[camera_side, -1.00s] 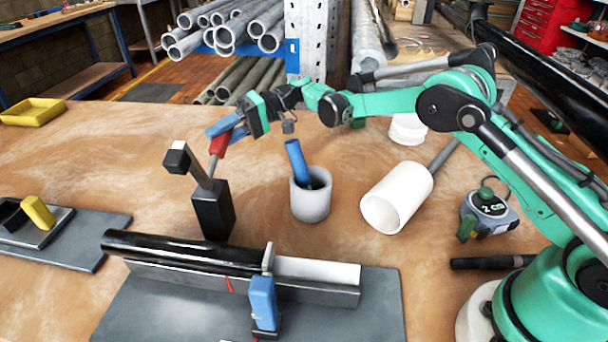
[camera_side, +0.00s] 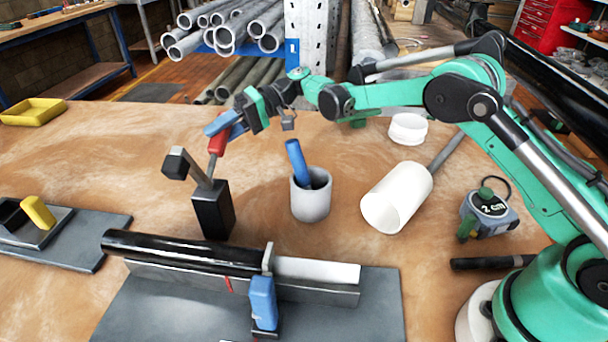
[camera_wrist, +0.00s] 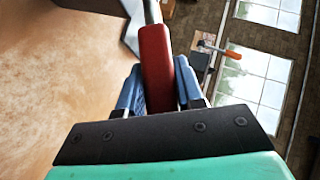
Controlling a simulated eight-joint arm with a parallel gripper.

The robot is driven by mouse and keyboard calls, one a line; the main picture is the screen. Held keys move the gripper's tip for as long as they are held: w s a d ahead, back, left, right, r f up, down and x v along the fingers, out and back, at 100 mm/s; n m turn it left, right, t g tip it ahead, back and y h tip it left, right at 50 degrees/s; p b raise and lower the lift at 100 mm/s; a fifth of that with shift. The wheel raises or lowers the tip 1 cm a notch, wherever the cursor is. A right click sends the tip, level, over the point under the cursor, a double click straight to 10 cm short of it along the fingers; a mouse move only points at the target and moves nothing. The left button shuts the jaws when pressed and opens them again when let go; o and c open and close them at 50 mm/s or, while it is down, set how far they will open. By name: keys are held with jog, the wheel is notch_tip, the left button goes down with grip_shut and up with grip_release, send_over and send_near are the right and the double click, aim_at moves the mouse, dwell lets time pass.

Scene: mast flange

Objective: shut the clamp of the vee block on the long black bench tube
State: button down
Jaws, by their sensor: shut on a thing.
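The long black bench tube (camera_side: 175,246) lies along the left part of the grey vee block (camera_side: 320,291) in the side view. Just behind it stands a clamp on a black post (camera_side: 213,211). Its arm with a dark block tip (camera_side: 175,163) is raised, clear of the tube. Its red handle (camera_side: 218,142) points up. My gripper (camera_side: 223,125) has its blue fingers shut on this handle. The wrist view shows the red handle (camera_wrist: 156,65) between the two fingers (camera_wrist: 160,90). The handle's top is partly hidden by the fingers in the side view.
A blue-handled part (camera_side: 263,302) stands at the vee block's front. Right of the clamp are a grey cup (camera_side: 311,205) with a blue-handled tool and a white tube (camera_side: 396,200). A second fixture (camera_side: 38,213) with a yellow handle lies left. The bench behind the clamp is clear.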

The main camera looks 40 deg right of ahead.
aim_at(214, 146)
jog(key=shift+s+a+r+n+t+h, duration=0.25)
jog(key=shift+r+n+h, duration=0.15)
jog(key=shift+r+h, duration=0.2)
jog(key=shift+s+a+r+n+t+h, duration=0.25)
jog(key=shift+r+n+h, duration=0.15)
jog(key=shift+r+h, duration=0.15)
jog(key=shift+s+a+r+n+t+h, duration=0.6)
jog(key=shift+s+a+r+n+h, duration=0.25)
jog(key=shift+r+h, duration=0.2)
jog(key=shift+s+a+r+n+t+h, duration=0.3)
jog(key=shift+s+a+n+t+h, duration=0.35)
jog(key=shift+s+a+t+h, duration=0.25)
jog(key=shift+s+a+r+n+t+h, duration=0.3)
jog(key=shift+s+a+n+t+h, duration=0.4)
jog(key=shift+h, duration=0.3)
jog(key=c, duration=0.6)
grip_release()
jog(key=shift+o, duration=0.2)
jog(key=shift+v, duration=2.8)
jog(key=shift+s, duration=0.1)
